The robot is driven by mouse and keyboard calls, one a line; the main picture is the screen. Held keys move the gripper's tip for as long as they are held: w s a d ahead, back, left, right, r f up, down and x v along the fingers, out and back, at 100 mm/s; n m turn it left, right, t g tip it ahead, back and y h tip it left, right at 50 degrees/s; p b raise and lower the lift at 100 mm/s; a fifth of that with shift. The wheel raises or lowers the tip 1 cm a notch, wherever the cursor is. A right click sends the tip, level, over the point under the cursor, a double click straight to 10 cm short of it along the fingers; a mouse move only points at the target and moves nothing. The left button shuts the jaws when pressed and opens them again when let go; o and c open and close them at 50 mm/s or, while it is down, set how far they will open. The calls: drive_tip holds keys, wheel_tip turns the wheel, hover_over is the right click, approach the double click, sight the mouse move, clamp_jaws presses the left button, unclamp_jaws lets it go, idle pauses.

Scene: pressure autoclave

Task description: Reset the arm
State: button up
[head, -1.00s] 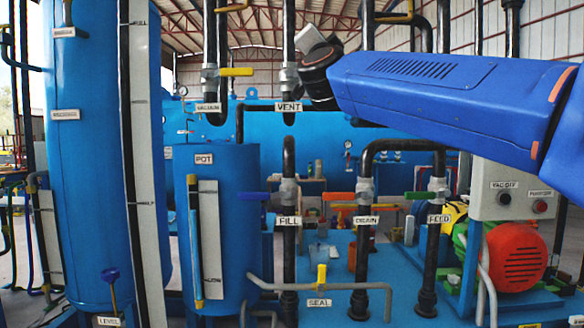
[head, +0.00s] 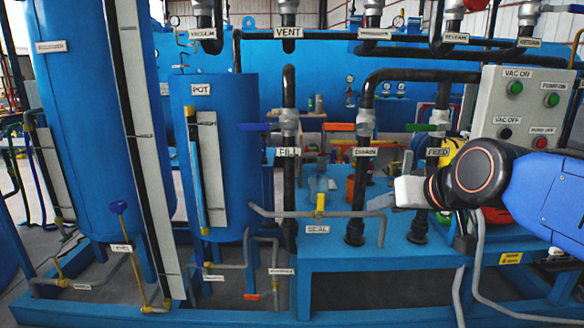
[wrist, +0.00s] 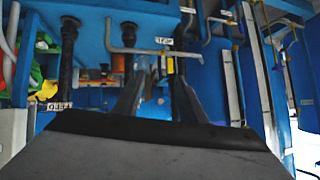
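My blue arm (head: 545,190) reaches in from the right side of the head view, with a dark round joint at its front. My gripper (head: 398,192) is at its end, a pale grey block pointing left, in front of the drain and feed pipes as seen from the head. In the wrist view my gripper (wrist: 158,90) shows two grey fingers standing apart with nothing seen between them. Pipes and the blue skid lie beyond the fingers.
The control box (head: 525,105) with buttons stands just above my arm. The SEAL pipe (head: 318,213) with a yellow handle is left of my gripper. The blue POT tank (head: 214,150) and a taller blue tank (head: 85,120) stand at left. A blue frame beam (head: 345,262) runs below.

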drive_tip(key=s+d+f+g+h, duration=0.1)
drive_tip(key=s+d+f+g, duration=0.1)
drive_tip(key=s+f, duration=0.3)
drive_tip(key=s+d+f+g+h, duration=0.1)
drive_tip(key=s+d+f, duration=0.2)
drive_tip(key=s+f, duration=0.3)
drive_tip(key=s+d+f+m+g+h, duration=0.1)
drive_tip(key=s+d+f+g, duration=0.1)
drive_tip(key=s+f, duration=0.4)
wheel_tip(320, 180, down, 2)
drive_tip(key=shift+s+d+f+g, duration=0.2)
drive_tip(key=shift+d+g, duration=0.1)
drive_tip(key=shift+d, duration=0.5)
